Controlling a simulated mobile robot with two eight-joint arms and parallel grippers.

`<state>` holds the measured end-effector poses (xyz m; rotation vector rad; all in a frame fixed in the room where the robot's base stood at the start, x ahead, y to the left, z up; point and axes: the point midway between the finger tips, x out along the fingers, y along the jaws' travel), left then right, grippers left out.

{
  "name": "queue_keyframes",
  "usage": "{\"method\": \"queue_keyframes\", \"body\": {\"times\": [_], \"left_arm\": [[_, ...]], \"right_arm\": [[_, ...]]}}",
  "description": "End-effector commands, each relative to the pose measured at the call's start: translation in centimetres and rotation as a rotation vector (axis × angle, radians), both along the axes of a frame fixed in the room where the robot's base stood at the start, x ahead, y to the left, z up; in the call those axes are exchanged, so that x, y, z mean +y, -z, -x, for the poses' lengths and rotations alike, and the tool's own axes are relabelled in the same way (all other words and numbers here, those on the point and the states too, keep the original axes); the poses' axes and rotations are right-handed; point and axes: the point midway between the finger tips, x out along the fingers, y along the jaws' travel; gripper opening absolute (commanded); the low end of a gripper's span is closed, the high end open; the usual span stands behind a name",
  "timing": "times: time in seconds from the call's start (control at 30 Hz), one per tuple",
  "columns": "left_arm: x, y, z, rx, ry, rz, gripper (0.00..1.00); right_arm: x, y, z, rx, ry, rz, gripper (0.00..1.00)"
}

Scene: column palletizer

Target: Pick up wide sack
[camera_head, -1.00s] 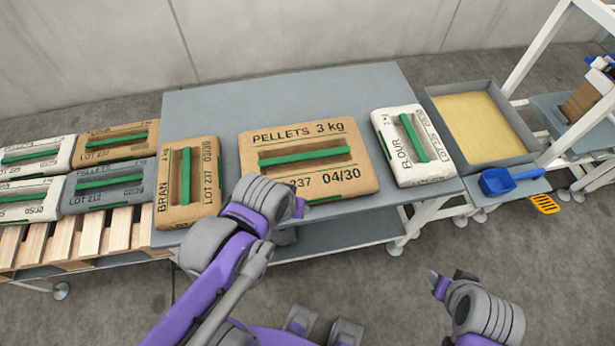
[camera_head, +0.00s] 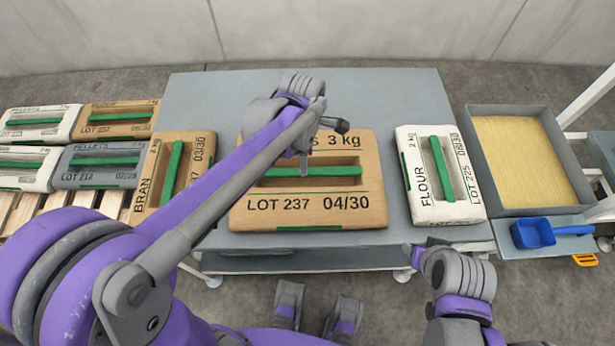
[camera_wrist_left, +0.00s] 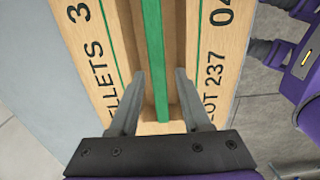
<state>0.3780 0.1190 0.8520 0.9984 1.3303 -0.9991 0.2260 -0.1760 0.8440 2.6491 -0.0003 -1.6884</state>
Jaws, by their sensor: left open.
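The wide sack (camera_head: 258,215) is a tan sack printed PELLETS 3 kg, LOT 237 and 04/30. It lies flat in the middle of the grey table, with a green handle bar (camera_head: 345,171) across a recess. My left gripper (camera_head: 322,146) is open above the handle and hides part of the lettering. In the left wrist view the fingers of the left gripper (camera_wrist_left: 160,76) stand on either side of the green bar (camera_wrist_left: 154,38), apart from it. My right gripper (camera_head: 421,247) is empty at the table's front edge, its fingers apart.
A tan BRAN sack (camera_head: 150,190) lies close on the left, a white FLOUR sack (camera_head: 425,205) on the right. Several sacks lie on a pallet (camera_head: 52,203) at left. A grey tray (camera_head: 490,207) and blue scoop (camera_head: 533,233) are at right. The table's back (camera_head: 390,95) is clear.

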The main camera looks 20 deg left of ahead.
Motion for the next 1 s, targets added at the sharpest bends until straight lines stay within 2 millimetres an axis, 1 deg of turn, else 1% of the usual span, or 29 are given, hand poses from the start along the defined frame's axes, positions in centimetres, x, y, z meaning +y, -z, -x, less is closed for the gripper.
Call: {"method": "queue_keyframes", "body": {"times": [0.03, 0.1, 0.27, 0.47, 0.6, 0.7, 0.87, 0.9, 0.97, 1.0], "left_arm": [[0.0, 0.9, -0.1, 0.000, 0.000, 0.000, 0.47], [0.0, 1.7, -0.1, -0.001, 0.001, 0.000, 0.47], [-0.1, 2.7, -0.1, -0.001, 0.002, 0.001, 0.47], [-1.0, 5.6, -0.7, -0.001, 0.003, 0.001, 0.47], [-0.9, 7.1, -0.7, -0.001, 0.002, 0.001, 0.47], [-0.9, 7.4, -0.6, -0.001, 0.002, 0.001, 0.47], [-0.9, 7.4, -0.6, -0.001, 0.002, 0.001, 0.47], [-0.9, 7.4, -0.6, -0.001, 0.002, 0.001, 0.46], [-0.9, 7.4, -0.6, -0.001, 0.002, 0.001, 0.35], [-0.9, 7.4, -0.6, -0.001, 0.002, 0.001, 0.28]], "right_arm": [[0.0, 0.2, 0.0, 0.001, 0.000, 0.000, 0.50], [0.0, 0.3, 0.0, 0.001, 0.000, 0.000, 0.50], [0.0, 0.4, 0.0, 0.001, 0.000, 0.000, 0.50], [0.0, 0.9, 0.1, 0.003, 0.000, 0.000, 0.50], [0.0, 1.1, 0.1, 0.003, 0.000, 0.000, 0.50], [0.0, 1.2, 0.1, 0.004, 0.000, 0.000, 0.50], [0.0, 1.1, 0.1, 0.003, 0.000, 0.000, 0.50], [0.0, 1.1, 0.1, 0.003, 0.000, 0.000, 0.50], [0.0, 1.1, 0.1, 0.003, 0.000, 0.000, 0.50], [0.0, 1.1, 0.1, 0.003, 0.000, 0.000, 0.50]]}}
